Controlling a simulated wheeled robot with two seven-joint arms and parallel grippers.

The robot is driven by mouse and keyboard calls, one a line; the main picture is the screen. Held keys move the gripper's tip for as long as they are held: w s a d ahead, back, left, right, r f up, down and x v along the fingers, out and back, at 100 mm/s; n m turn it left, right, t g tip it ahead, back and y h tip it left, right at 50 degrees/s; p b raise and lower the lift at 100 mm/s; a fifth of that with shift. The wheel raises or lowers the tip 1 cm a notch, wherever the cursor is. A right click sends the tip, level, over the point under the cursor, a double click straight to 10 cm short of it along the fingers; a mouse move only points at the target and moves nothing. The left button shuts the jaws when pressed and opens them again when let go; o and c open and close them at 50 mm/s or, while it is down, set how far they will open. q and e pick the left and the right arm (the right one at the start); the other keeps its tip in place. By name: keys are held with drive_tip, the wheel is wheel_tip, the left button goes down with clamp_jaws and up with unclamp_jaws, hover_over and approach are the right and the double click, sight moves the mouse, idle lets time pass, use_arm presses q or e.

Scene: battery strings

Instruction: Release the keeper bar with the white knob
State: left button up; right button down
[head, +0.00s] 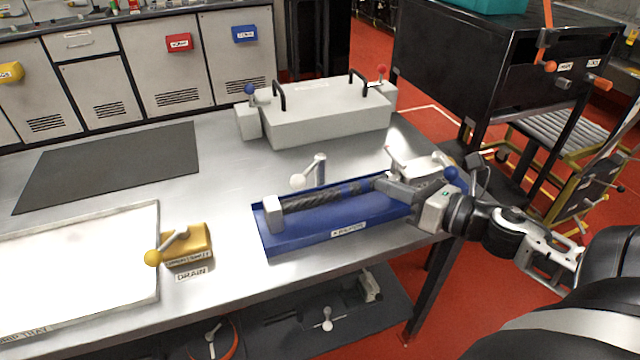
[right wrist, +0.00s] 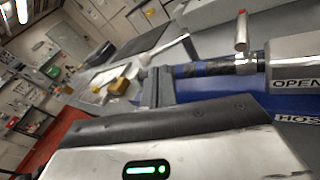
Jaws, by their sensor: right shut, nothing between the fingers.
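The white knob (head: 298,181) sits at the end of a short grey lever (head: 318,168) at the back edge of a blue tray (head: 300,233). A dark ribbed cylinder (head: 318,199) lies along the tray, its left end at a pale block (head: 273,214). I cannot tell which part is the keeper bar. My right gripper (head: 380,185) is shut and empty over the right part of the tray, to the right of the white knob and apart from it. Its fingers (right wrist: 156,88) show near the cylinder in the right wrist view. My left gripper is out of view.
A blue-knobbed lever (head: 452,174) stands behind my right wrist. A grey handled box (head: 325,115) stands behind the tray. A yellow block with a yellow-knobbed lever (head: 187,245) and a white tray (head: 158,262) are at left. Bare steel table lies between.

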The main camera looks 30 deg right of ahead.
drive_tip(key=s+n+g+y, duration=0.1)
drive_tip(key=n+g+y, duration=0.15)
drive_tip(key=n, duration=0.35)
approach(305, 183)
drive_tip(key=shift+n+y, duration=0.3)
drive_tip(key=shift+y, duration=0.05)
drive_tip(key=x, duration=0.4)
drive_tip(key=shift+w+f+p, duration=0.1)
drive_tip(key=shift+w+p, duration=0.25)
drive_tip(key=shift+w, duration=0.15)
drive_tip(key=shift+x, duration=1)
drive_tip(key=shift+f, duration=0.15)
drive_tip(key=shift+w, duration=0.1)
